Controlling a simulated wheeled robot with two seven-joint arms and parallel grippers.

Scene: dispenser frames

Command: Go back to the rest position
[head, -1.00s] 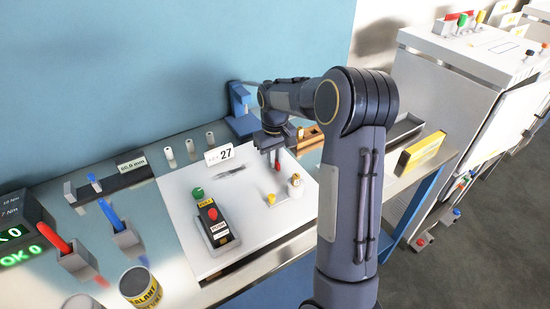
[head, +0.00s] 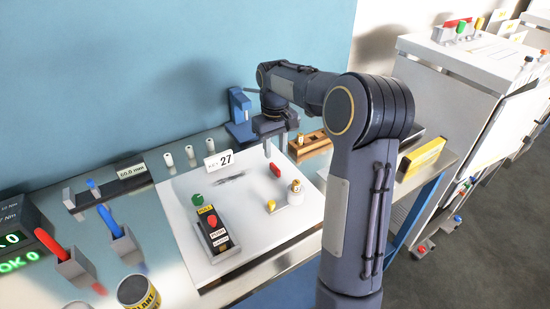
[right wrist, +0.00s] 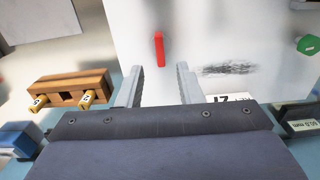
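My right gripper (head: 275,146) hangs above the back of the white board (head: 240,262), fingers pointing down. In the right wrist view its two fingers (right wrist: 161,86) are apart with nothing between them. A small red piece (head: 275,170) lies on the board below, apart from the fingers. It also shows beyond the fingertips in the right wrist view (right wrist: 159,48). My left gripper is not in view.
A wooden block (head: 307,144) and a blue stand (head: 240,112) are behind. A yellow box (head: 424,156) stands at right, near a white cabinet (head: 455,75).

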